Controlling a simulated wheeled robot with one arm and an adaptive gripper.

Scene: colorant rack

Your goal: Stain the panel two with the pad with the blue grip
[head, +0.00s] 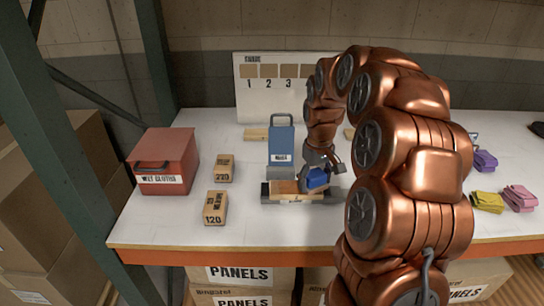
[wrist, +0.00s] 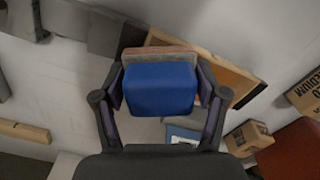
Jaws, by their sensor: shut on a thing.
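My gripper (head: 322,172) is shut on the blue grip (wrist: 160,88) of a pad, which also shows in the head view (head: 318,178). The pad's grey and brownish layers (wrist: 158,53) show beyond the grip in the wrist view. A wooden panel (head: 290,197) lies in a dark holder (head: 266,193) near the table's front; it also shows in the wrist view (wrist: 232,74). The pad is over the panel's right part; I cannot tell whether they touch. Part of the panel's top looks reddish brown. Its number is not readable.
A blue container (head: 281,146) stands behind the holder. Blocks marked 220 (head: 224,168) and 120 (head: 215,207) and a red box (head: 165,162) are left. A numbered board (head: 275,88) stands behind. Yellow (head: 487,202), pink (head: 519,197) and purple (head: 484,161) items lie right.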

